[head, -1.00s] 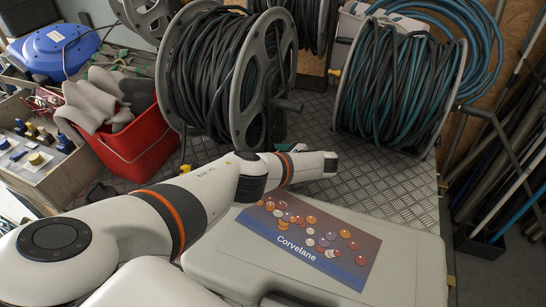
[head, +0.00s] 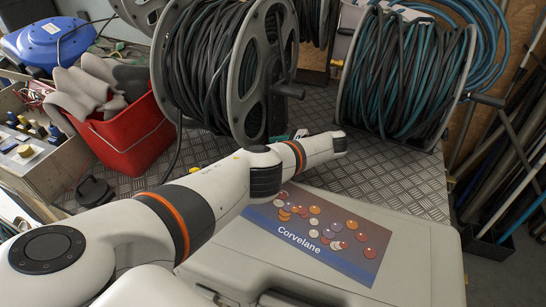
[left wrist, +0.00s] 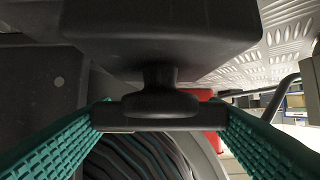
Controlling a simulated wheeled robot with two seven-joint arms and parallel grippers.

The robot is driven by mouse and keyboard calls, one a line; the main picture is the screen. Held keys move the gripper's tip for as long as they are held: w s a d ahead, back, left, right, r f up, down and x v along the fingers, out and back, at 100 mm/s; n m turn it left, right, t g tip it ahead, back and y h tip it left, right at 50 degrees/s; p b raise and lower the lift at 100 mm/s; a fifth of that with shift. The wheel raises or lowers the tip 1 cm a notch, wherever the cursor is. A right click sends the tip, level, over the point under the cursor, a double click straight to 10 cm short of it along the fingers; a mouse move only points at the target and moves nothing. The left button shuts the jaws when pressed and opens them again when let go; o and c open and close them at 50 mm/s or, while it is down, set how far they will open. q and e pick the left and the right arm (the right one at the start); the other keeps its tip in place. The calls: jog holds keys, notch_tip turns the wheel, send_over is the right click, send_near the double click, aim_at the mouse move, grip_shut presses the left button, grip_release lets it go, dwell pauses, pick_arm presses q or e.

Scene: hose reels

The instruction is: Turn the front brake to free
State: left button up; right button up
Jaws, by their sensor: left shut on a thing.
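The front reel (head: 212,75), wound with black hose on a grey flanged drum, stands left of centre in the head view, its black crank handle (head: 289,91) sticking out to the right. In the left wrist view, a dark T-shaped brake knob (left wrist: 158,78) juts from a dark block (left wrist: 160,30). My left gripper (left wrist: 160,112), with green ribbed fingers, is shut on the knob's crossbar, one finger at each end. In the head view my left arm hides the knob and most of this gripper; only a bit of green shows by the reel's foot. My right gripper is out of view.
A second reel with black and teal hose (head: 405,75) stands to the right. A grey case labelled Corvelane (head: 420,255) lies in front on the chequered metal deck (head: 395,180). A red bin with gloves (head: 125,140) stands at the left.

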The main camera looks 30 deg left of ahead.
pick_arm(q)
jog(key=shift+f, duration=0.1)
jog(key=shift+n, duration=0.3)
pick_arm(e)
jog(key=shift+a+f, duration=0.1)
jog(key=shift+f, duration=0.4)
pick_arm(q)
jog(key=o, duration=1)
jog(key=shift+c, duration=0.2)
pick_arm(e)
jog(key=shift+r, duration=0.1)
